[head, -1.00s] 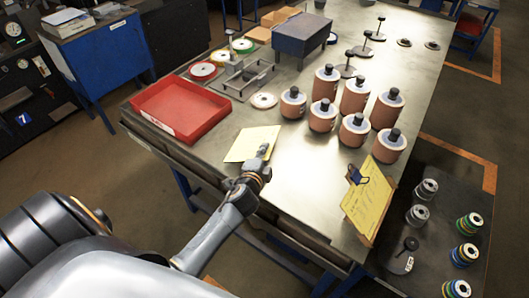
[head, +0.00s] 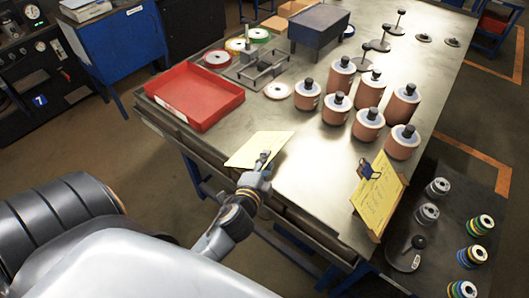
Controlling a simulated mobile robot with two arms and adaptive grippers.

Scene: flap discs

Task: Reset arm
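My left gripper (head: 262,161) is in the head view at the front edge of the metal workbench (head: 310,180). Its fingertips appear over or beside a yellow sheet (head: 246,150) lying on the bench. The fingers look small and close together; I cannot tell whether they are open or shut, and I see nothing clearly held. My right gripper is not in view. Several flap disc stacks (head: 368,124) with black knobs stand on the bench to the right of the gripper.
A red tray (head: 236,97) lies at the bench's left edge. A clipboard with yellow paper (head: 376,203) stands at the front right. A dark lower surface (head: 440,255) holds small coloured disc stacks (head: 472,257). A blue-grey box (head: 318,26) stands farther back.

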